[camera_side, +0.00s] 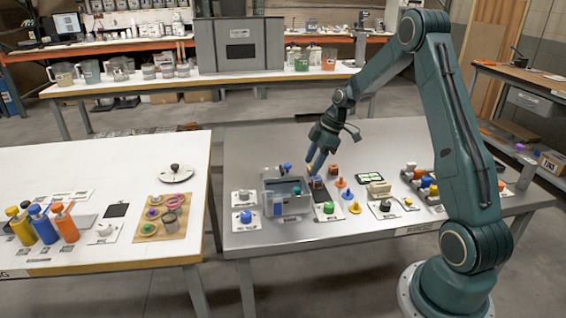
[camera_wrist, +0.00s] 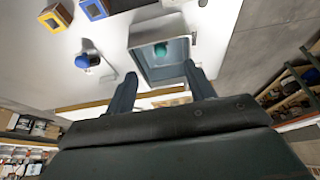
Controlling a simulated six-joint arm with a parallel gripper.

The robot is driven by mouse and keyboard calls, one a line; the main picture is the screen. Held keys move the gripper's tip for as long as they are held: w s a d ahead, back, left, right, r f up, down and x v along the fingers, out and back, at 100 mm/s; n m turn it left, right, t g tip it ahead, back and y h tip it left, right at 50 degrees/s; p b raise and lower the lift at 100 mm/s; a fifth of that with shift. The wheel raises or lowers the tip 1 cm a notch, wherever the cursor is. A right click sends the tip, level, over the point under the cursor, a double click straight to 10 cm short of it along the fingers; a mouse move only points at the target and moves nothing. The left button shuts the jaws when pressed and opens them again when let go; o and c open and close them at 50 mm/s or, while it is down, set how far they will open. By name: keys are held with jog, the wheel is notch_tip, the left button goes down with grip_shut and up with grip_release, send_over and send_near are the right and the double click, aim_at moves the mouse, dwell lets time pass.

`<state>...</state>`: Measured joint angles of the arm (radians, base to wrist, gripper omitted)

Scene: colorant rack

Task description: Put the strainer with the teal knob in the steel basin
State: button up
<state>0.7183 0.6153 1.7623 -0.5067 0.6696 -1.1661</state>
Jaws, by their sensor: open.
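The steel basin (camera_side: 271,208) is an open grey box on the right-hand metal table. It also shows in the wrist view (camera_wrist: 137,62), beyond my fingertips. The teal knob (camera_wrist: 161,49) of the strainer shows inside the basin's walls, and it also shows in the side view (camera_side: 296,190). The strainer's body is mostly hidden by the walls, and I cannot tell whether it lies flat. My gripper (camera_side: 316,164) is above the table near the basin's back right side, apart from the knob. In the wrist view its two fingers (camera_wrist: 161,86) are spread with nothing between them.
A blue-knobbed piece (camera_side: 246,216) stands left of the basin, and a green-and-yellow one (camera_side: 328,208) to its right. Several small coloured knobbed pieces stand farther right. The white table (camera_side: 110,255) at left holds bottles (camera_side: 66,222) and a wooden board (camera_side: 147,229).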

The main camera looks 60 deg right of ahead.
jog(key=shift+a, duration=0.1)
jog(key=s+a+r+m+h, duration=0.2)
jog(key=s+a+r+m, duration=0.35)
jog(key=a+r, duration=0.95)
jog(key=s+a+r+m+t, duration=0.1)
jog(key=s+a, duration=0.3)
jog(key=s, duration=0.5)
jog(key=s+a+r+m+t+h, duration=0.1)
jog(key=s+a, duration=0.3)
jog(key=s, duration=0.6)
jog(key=shift+s+r+m, duration=0.15)
jog(key=shift+r+m, duration=0.6)
jog(key=shift+r, duration=0.1)
